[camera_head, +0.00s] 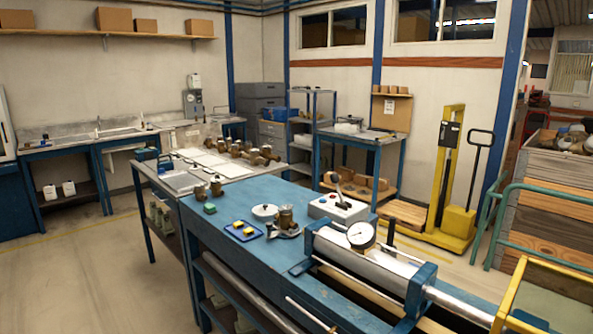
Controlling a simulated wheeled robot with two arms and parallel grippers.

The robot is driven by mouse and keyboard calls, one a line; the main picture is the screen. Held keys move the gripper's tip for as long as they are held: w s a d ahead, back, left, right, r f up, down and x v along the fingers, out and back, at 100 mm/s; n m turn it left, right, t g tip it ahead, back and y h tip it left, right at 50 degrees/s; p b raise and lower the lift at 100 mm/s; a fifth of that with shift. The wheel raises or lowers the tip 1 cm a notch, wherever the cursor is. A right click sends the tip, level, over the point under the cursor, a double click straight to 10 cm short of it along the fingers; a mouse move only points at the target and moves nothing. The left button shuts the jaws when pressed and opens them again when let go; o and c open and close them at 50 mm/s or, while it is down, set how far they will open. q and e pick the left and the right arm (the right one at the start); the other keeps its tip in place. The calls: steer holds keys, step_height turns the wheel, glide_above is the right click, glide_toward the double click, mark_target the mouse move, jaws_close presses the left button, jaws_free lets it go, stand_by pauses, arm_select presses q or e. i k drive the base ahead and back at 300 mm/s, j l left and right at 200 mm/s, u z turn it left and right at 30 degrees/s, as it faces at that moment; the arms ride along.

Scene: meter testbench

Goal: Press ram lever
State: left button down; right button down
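A lever (337,187) with a dark knob rises from a pale control box (338,209) on the blue bench (225,232). The box has small coloured buttons on its front. In front of it lies a large metal ram cylinder (372,266) between blue end blocks, with a round dial gauge (361,235) on top. Neither of my grippers is in view.
A brass meter (285,219), a white round dish (265,211) and a blue tray (244,232) with yellow pieces stand left of the box. Several brass meters line the grey bench (180,191) behind. A yellow lift truck (447,190) stands behind right. Floor at left is clear.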

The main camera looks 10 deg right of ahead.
mark_target(335, 178)
steer(key=i+j, duration=0.95)
steer(key=j, duration=0.25)
steer(key=i+j, duration=0.5)
steer(key=j+z, duration=0.05)
steer(key=j, duration=0.05)
